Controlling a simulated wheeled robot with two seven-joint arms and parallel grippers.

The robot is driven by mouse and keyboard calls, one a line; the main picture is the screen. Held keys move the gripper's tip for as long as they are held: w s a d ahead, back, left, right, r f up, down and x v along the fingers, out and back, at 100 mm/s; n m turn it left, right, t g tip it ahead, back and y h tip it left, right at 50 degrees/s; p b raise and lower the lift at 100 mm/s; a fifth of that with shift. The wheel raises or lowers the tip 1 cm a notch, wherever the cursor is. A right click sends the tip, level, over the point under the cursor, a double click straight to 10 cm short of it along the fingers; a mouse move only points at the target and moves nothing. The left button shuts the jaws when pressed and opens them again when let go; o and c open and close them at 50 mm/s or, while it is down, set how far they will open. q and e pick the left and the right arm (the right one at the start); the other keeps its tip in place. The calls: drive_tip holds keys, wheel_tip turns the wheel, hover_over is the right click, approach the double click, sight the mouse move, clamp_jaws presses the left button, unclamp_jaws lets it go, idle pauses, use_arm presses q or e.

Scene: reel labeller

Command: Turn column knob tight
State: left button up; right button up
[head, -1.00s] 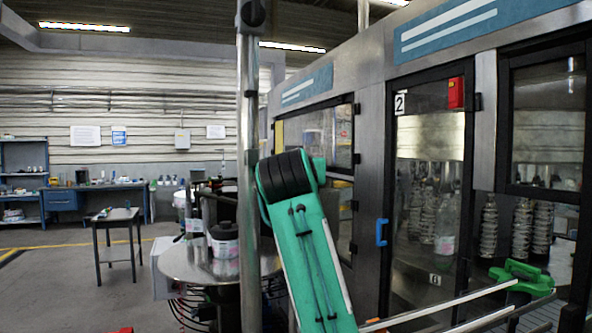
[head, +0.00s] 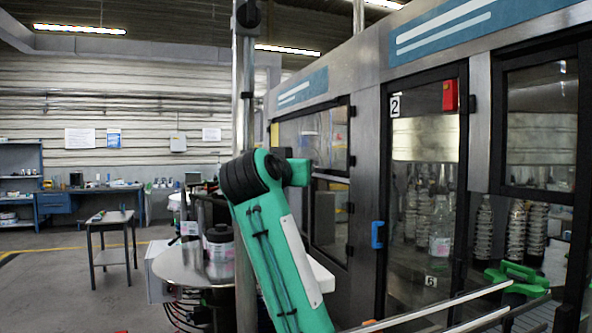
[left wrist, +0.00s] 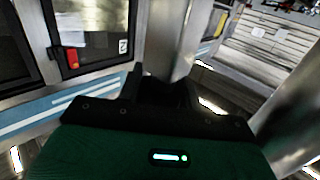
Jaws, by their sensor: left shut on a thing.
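A steel column (head: 245,100) stands upright in the head view, with a black knob-like fitting (head: 247,14) near its top. My green left arm crosses in front of its lower part and hides my left gripper there. My right gripper is in neither current view.
A labelling machine with glass doors (head: 425,180) and a blue handle (head: 377,234) fills the right. Steel rails (head: 430,308) cross the lower right. Open floor lies left.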

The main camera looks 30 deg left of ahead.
use_arm(q)
drive_tip(key=o, duration=1)
drive_tip(key=shift+s+b, duration=0.3)
drive_tip(key=shift+s, duration=0.15)
drive_tip(key=s+b, duration=0.1)
drive_tip(key=s, duration=0.3)
drive_tip(key=s+d+b, duration=0.1)
drive_tip(key=s, duration=0.3)
drive_tip(key=s+b, duration=0.2)
drive_tip(key=s, duration=0.2)
drive_tip(key=shift+s+d, duration=0.25)
drive_tip(key=shift+s, duration=0.15)
drive_tip(key=shift+r, duration=0.1)
